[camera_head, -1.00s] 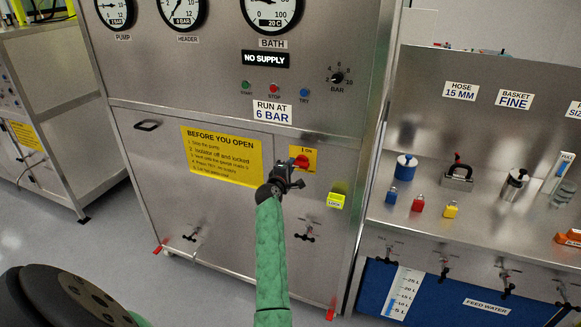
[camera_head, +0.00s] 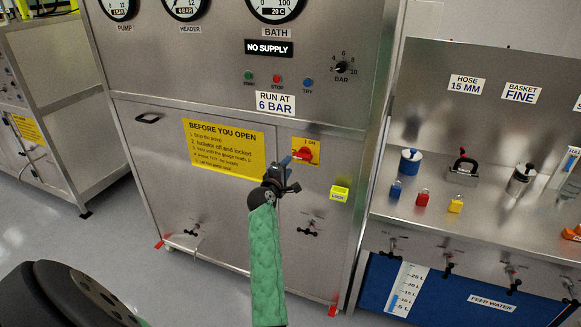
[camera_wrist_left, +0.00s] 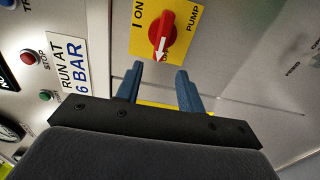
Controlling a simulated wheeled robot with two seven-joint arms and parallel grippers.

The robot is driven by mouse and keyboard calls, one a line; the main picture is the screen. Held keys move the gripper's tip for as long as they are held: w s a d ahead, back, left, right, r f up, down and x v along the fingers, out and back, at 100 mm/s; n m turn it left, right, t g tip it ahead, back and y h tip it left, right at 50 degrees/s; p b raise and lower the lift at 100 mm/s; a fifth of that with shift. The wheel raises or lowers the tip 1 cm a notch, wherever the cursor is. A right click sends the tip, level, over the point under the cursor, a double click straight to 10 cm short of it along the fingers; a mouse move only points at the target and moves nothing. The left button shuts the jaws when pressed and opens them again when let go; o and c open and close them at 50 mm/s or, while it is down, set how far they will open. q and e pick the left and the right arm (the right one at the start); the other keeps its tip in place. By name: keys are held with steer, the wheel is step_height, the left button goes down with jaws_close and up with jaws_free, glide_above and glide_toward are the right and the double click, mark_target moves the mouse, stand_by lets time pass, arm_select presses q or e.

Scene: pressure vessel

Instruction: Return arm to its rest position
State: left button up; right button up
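My left gripper (camera_head: 287,164) is in front of the steel cabinet, just left of the red pump switch (camera_head: 306,155) on its yellow plate. In the left wrist view the gripper (camera_wrist_left: 158,82) has two blue fingers spread apart with nothing between them. The red switch (camera_wrist_left: 165,32) lies beyond the fingertips there, apart from them, with its white arrow toward the gripper. The lettering at the arrow's tip is partly hidden. My left arm (camera_head: 266,255), in a green sleeve, rises from the bottom edge. My right gripper is not in view.
The cabinet (camera_head: 150,190) carries gauges, buttons and a yellow warning sign (camera_head: 223,150). A yellow lock box (camera_head: 340,193) is right of the switch. At right, a steel bench (camera_head: 455,225) holds several small items, with valves below. Free floor (camera_head: 60,235) shows at left.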

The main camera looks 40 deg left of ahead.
arm_select(q)
steer(key=shift+s+d, duration=0.1)
steer(key=shift+s, duration=0.5)
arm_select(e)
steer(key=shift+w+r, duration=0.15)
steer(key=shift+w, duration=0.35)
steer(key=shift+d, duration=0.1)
